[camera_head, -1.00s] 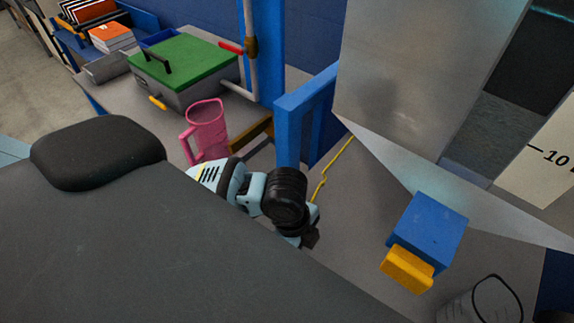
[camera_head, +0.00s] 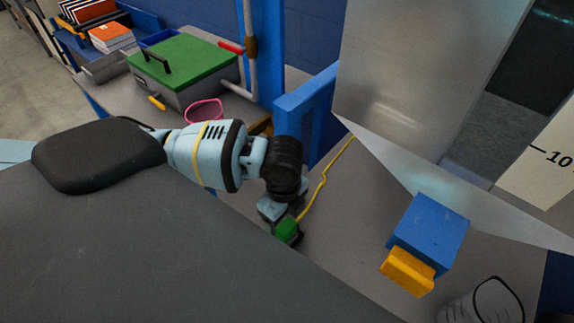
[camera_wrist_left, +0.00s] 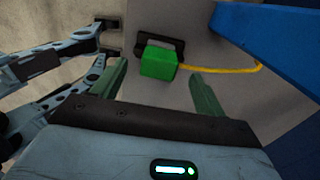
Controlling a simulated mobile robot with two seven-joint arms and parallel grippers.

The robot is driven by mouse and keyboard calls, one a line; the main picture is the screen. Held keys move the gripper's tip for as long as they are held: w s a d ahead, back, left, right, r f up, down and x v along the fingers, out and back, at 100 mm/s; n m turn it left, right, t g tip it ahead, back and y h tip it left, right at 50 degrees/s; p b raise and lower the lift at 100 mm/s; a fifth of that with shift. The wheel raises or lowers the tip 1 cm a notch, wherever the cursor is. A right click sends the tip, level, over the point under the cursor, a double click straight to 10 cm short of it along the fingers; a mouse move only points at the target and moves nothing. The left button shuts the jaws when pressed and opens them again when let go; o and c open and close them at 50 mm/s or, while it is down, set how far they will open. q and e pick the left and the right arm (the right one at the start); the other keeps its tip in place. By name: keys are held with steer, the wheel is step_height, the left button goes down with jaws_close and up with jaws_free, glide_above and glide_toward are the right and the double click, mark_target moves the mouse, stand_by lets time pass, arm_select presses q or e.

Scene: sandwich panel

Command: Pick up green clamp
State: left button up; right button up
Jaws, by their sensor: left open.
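The green clamp (camera_head: 288,230) is a small green block at the lower end of a yellow cord, below my left gripper (camera_head: 273,209) in the head view. In the left wrist view, the clamp (camera_wrist_left: 158,63) shows against a dark bracket-like piece, roughly between the two green fingertips of my left gripper (camera_wrist_left: 158,74). The fingers are apart, with space on both sides of the clamp. I cannot tell how far the clamp lies beyond the tips. The right gripper does not show clearly in either view.
A blue upright frame (camera_head: 306,112) stands close to the left arm. A yellow cord (camera_head: 326,175) runs up from the clamp. A blue block with a yellow part (camera_head: 430,233) is to the right.

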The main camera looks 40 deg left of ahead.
mark_target(287, 226)
arm_select(q)
steer(key=shift+d+f, duration=0.2)
steer(key=shift+f, duration=1.1)
steer(key=shift+d+f, duration=0.15)
steer(key=shift+f, duration=1.1)
steer(key=c, duration=1.1)
steer(key=shift+c, duration=0.2)
steer(key=shift+r, duration=0.2)
steer(key=shift+r, duration=0.55)
step_height(287, 226, up, 2)
steer(key=shift+r, duration=0.25)
steer(key=s+d, duration=0.2)
steer(key=s, duration=0.6)
steer(key=s+d+r, duration=0.1)
steer(key=s, duration=0.6)
steer(key=shift+s+d+p, duration=0.3)
steer(key=shift+s+d, duration=0.05)
steer(key=shift+d, duration=0.05)
